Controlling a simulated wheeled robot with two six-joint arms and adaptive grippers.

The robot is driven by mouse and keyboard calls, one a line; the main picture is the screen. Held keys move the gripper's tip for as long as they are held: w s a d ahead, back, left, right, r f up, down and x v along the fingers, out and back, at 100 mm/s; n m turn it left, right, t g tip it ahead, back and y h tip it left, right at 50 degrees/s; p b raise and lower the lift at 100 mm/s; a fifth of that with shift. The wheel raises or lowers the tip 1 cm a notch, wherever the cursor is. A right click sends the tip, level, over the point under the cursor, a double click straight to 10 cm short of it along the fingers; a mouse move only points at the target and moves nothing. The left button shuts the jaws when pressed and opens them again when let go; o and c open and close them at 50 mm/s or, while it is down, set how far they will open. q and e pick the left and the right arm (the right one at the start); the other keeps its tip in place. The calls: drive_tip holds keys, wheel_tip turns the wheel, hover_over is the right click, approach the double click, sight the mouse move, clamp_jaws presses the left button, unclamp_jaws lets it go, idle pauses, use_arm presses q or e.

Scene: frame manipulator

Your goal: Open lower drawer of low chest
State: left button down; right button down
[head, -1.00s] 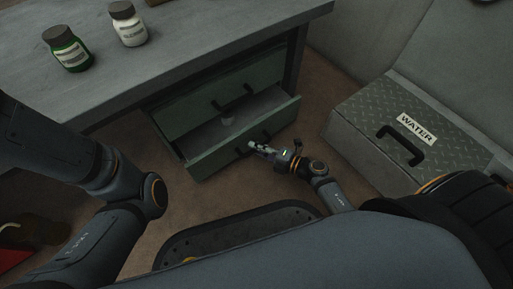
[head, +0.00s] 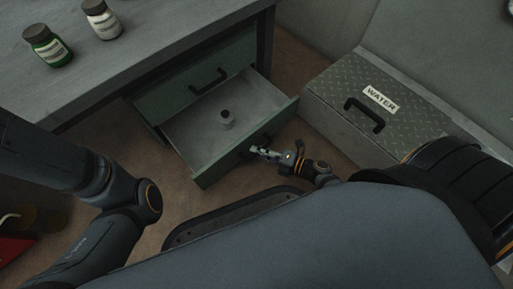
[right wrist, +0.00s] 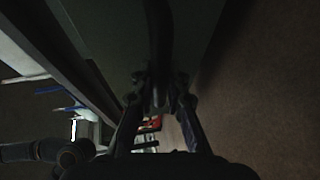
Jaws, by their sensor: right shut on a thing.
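The low chest is green and stands under the grey desk, with its upper drawer (head: 205,78) shut. Its lower drawer (head: 217,169) is pulled well out, and its inside shows from above. My right gripper (head: 259,151) is at the front of the lower drawer, shut on the dark lower drawer handle (head: 270,140). The right wrist view shows the dark handle (right wrist: 159,40) between the fingers. My left arm is at the left of the head view; its gripper is out of view.
A metal box marked WATER (head: 360,105) stands on the floor to the right of the drawer. A green bottle (head: 47,46) and a white bottle (head: 101,19) stand on the desk (head: 150,45). Brown floor shows in front of the drawer.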

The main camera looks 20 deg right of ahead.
drive_tip(key=c, duration=1.3)
unclamp_jaws()
drive_tip(key=shift+c, duration=0.2)
drive_tip(key=shift+d, duration=0.1)
drive_tip(key=v, duration=1.2)
drive_tip(key=shift+r, duration=0.1)
